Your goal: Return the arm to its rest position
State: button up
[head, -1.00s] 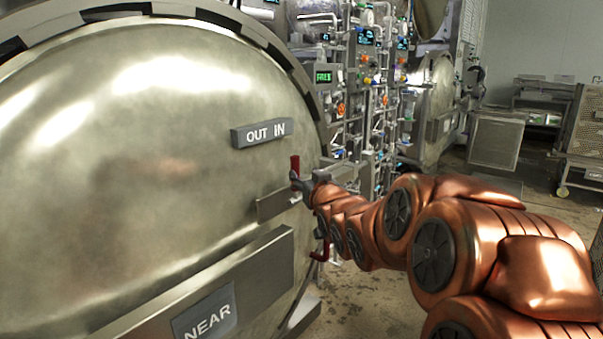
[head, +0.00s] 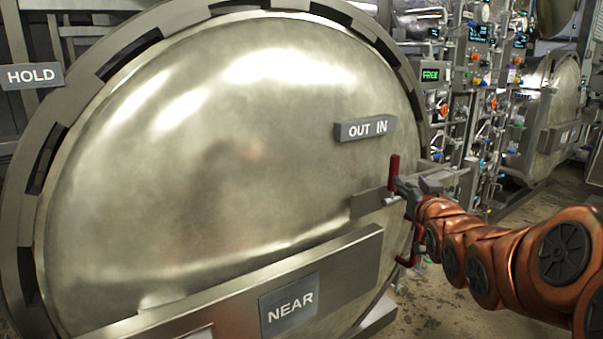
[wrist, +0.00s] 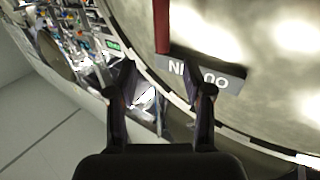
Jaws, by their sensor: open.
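My arm reaches in from the right in the head view. My gripper (head: 412,188) is at its end, in front of the right edge of the large round metal door. In the wrist view my gripper (wrist: 160,92) has its two dark fingers spread with nothing held between them. A red upright handle (head: 394,173) stands beside the fingertips in the head view. It also shows as a red bar (wrist: 162,25) beyond the fingers in the wrist view. I cannot tell whether a finger touches it.
The round door (head: 230,170) fills the left and middle, with an "OUT IN" sign (head: 365,129) and a "NEAR" plate (head: 290,306). A "HOLD" sign (head: 32,76) is at far left. Pipes and valves (head: 480,110) crowd behind my arm. Some floor (head: 440,310) is clear below it.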

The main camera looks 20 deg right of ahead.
jog(key=s+a+f+g+y+p, duration=0.2)
jog(key=a+f+g+p, duration=0.1)
jog(key=a+f+g, duration=0.3)
jog(key=s+a+f+n+g+y+p, duration=0.1)
jog(key=s+a+f+g, duration=0.3)
jog(key=s, duration=0.5)
jog(key=s+a+f+n+g+y+p, duration=0.1)
jog(key=s+a+f+g+p, duration=0.2)
jog(key=s+a+f, duration=0.2)
jog(key=s+a, duration=0.3)
jog(key=s, duration=0.1)
jog(key=shift+s+a+f+g+p, duration=0.2)
jog(key=shift+a+g+p, duration=0.1)
jog(key=shift+g, duration=0.1)
jog(key=s+a+g, duration=0.1)
jog(key=s, duration=0.3)
jog(key=s+a+g+p, duration=0.1)
jog(key=s+a+g, duration=0.1)
jog(key=s, duration=0.3)
jog(key=s+a+r+n+g+y+p, duration=0.1)
jog(key=s+a+g, duration=0.1)
jog(key=s, duration=0.3)
jog(key=shift+s+a, duration=0.1)
jog(key=shift+s, duration=0.05)
